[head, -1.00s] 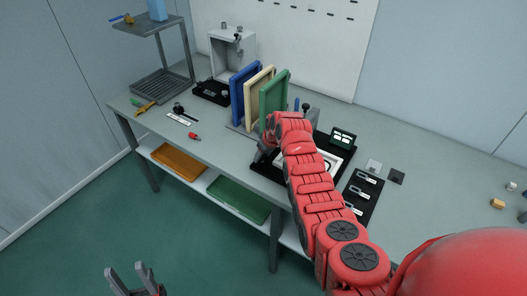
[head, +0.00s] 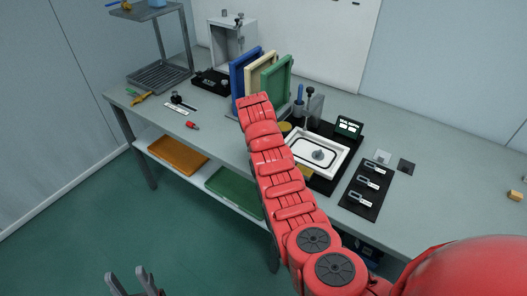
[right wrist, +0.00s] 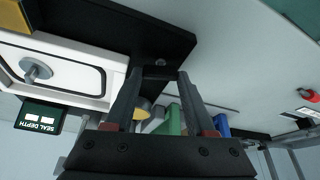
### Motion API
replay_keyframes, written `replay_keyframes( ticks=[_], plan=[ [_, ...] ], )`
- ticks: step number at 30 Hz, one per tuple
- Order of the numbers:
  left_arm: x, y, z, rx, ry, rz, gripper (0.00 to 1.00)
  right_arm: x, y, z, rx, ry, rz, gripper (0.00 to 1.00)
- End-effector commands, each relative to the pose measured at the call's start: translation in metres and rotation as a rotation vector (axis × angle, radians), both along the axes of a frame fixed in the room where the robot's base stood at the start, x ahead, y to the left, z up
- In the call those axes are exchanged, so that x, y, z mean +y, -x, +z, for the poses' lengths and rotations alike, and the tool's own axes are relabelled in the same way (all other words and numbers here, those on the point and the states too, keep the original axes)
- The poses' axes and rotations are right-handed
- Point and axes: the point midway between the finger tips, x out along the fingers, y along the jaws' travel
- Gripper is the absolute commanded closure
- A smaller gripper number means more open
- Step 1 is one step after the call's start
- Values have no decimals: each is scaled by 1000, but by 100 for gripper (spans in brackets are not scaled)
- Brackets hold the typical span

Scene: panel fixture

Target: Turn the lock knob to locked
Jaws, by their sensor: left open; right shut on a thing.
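The fixture is a black base (head: 326,183) with a white panel (head: 331,151) on the grey bench, and a grey round knob (head: 318,155) stands on the panel. The panel shows at the left of the right wrist view (right wrist: 60,52), with its knob (right wrist: 37,70). I cannot tell which part is the lock knob. My right gripper (right wrist: 160,80) is at the black base's edge, its fingers on either side of a small dark part (right wrist: 160,62). My arm hides this gripper in the head view. My left gripper (head: 135,283) is open and empty, low in front of the bench.
A black plate with several latches (head: 366,190) lies to the right. The bench's far right is mostly clear.

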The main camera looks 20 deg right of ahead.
Motion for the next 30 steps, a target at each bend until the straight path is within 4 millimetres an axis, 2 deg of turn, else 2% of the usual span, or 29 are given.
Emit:
replay_keyframes(
  ticks=[1,3,12,20,30],
  plan=[
    [0,0,-17,0,0,0,50,1,-1,-8,-2,0,-37,100],
    [0,0,-27,0,0,0,50,2,-1,-7,-1,0,-93,100],
    [0,0,-49,0,0,0,50,2,-1,-4,1,-1,-236,100],
    [0,0,-57,0,0,0,50,2,-1,-1,2,0,-290,100],
    [0,0,-58,0,0,0,50,1,0,-1,3,1,-302,100]
  ],
)
